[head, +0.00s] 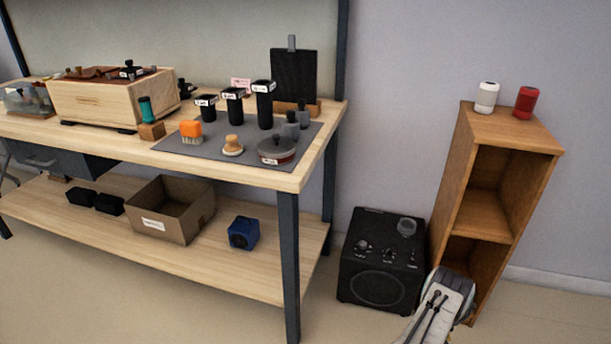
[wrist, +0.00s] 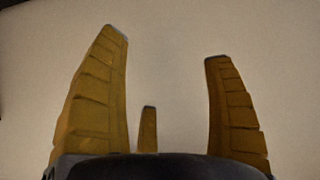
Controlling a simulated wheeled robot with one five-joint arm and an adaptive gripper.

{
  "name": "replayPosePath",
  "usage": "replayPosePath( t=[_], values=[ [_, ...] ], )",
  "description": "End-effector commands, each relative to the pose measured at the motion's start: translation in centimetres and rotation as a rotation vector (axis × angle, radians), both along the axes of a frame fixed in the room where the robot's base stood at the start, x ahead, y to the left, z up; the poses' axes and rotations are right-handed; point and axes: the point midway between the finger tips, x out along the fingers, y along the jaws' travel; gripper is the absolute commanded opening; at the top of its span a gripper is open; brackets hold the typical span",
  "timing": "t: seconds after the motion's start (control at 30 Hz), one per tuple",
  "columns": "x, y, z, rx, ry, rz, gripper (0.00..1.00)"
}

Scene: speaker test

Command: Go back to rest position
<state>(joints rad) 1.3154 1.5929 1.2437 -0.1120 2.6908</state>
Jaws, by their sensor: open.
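My gripper (wrist: 166,45) shows in the wrist view with its yellow-brown fingers spread wide apart. It is open, and nothing is between the fingers. A plain pale surface fills the view beyond them, and I cannot tell how far off it is. In the head view a white and grey part of my arm shows at the bottom right, in front of the lower end of the wooden shelf and beside the black speaker. The fingers cannot be made out in the head view.
A workbench (head: 230,172) on the left carries a wooden box (head: 105,100) and several small tools on a grey mat (head: 190,152). A black speaker (head: 375,288) stands on the floor beside a wooden shelf (head: 510,135) with a white can (head: 486,98) and a red can (head: 526,102) on top.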

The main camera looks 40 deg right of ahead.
Motion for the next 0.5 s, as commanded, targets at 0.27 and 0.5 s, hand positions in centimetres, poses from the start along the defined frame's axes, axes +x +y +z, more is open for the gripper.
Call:
replayPosePath(
  t=[0.27, 0.5],
  values=[
    [3.9, -0.3, 6.1, -0.014, 0.05, 0.184, 0.76],
    [9.4, 0.7, 14.8, -0.037, 0.124, 0.457, 0.76]
  ],
)
